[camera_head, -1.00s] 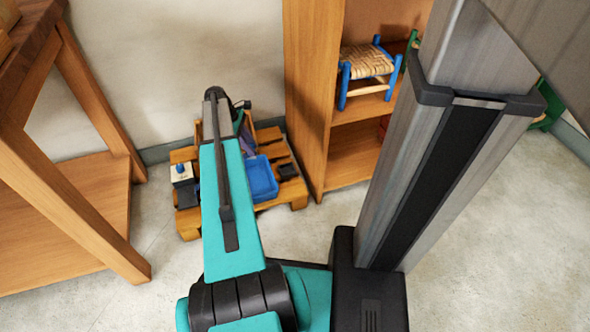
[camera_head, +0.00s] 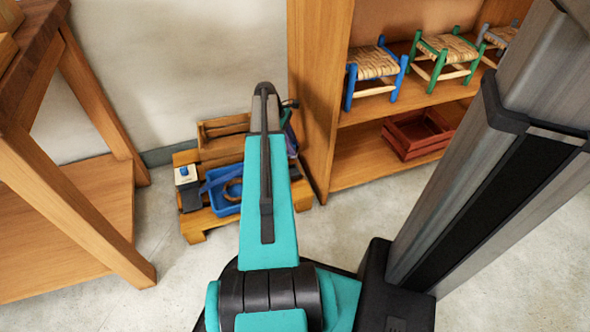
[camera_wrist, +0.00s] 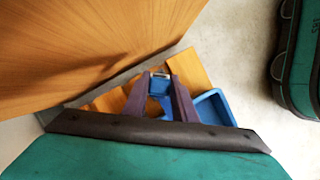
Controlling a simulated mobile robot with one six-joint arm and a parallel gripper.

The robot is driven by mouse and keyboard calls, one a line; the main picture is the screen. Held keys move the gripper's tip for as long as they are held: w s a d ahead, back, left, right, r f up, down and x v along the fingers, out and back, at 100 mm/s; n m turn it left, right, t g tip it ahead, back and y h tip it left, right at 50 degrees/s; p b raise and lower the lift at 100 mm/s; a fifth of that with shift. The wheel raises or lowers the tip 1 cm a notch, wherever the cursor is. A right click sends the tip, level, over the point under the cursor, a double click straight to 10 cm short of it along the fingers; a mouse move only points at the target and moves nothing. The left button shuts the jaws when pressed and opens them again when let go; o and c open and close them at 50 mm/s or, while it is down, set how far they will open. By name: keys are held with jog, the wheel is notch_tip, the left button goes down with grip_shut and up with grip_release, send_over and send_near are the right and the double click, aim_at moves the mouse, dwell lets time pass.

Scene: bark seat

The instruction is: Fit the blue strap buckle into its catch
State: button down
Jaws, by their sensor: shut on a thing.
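My gripper (camera_wrist: 159,100) shows in the wrist view with its two dark purple fingers shut on a small blue piece, which I take as the blue strap buckle (camera_wrist: 160,83). The buckle has a pale metallic bit at its far end. In the head view my teal arm hides most of the gripper and the buckle. A blue tray (camera_head: 224,206) stands on a low wooden platform (camera_head: 196,229); a blue strap-like piece (camera_head: 219,179) lies across it. The tray also shows in the wrist view (camera_wrist: 216,106). I cannot make out the catch for certain.
A small white block with a blue top (camera_head: 186,175) stands at the platform's left. A wooden shelf unit (camera_head: 318,90) with woven stools and a red crate (camera_head: 416,133) rises at right. A wooden table (camera_head: 95,215) stands at left. Floor is clear in front.

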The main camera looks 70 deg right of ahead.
jog(key=shift+w, duration=0.1)
jog(key=shift+a+n, duration=0.1)
jog(key=shift+n, duration=0.2)
jog(key=shift+a+f+n+h+p, duration=0.15)
jog(key=shift+n+h+p, duration=0.35)
jog(key=shift+n, duration=0.6)
jog(key=n+h, duration=0.1)
jog(key=n, duration=0.2)
jog(key=shift+t+p, duration=0.3)
jog(key=shift+p, duration=0.1)
jog(key=shift+w+f+n+h, duration=0.15)
jog(key=shift+n+h, duration=0.15)
jog(key=shift+n, duration=0.5)
jog(key=shift+f+b, duration=1)
jog(key=shift+f, duration=1.5)
jog(key=shift+f, duration=0.1)
